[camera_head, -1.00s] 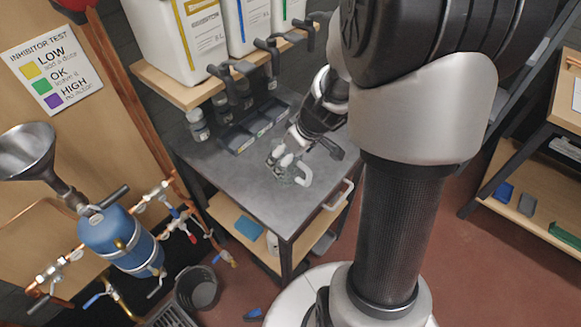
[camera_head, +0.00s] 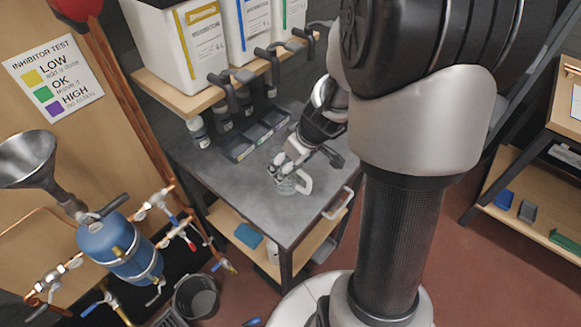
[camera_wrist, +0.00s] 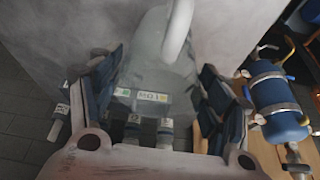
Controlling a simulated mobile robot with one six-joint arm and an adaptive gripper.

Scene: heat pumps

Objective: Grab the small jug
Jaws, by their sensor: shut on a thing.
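The small jug (camera_head: 286,187) is a clear vessel with a white handle, at the front part of the dark grey trolley top (camera_head: 240,192). My gripper (camera_head: 282,168) reaches down to it from the upper right and is shut on its body. In the wrist view the see-through jug (camera_wrist: 158,75) fills the space between the two dark finger pads of my gripper (camera_wrist: 160,98), its white handle pointing up in the picture. I cannot tell whether the jug's base touches the trolley top.
Large white containers (camera_head: 182,45) with taps sit on a wooden shelf above. A blue cylinder with pipes (camera_head: 120,252) is at the left. The trolley's front top is clear.

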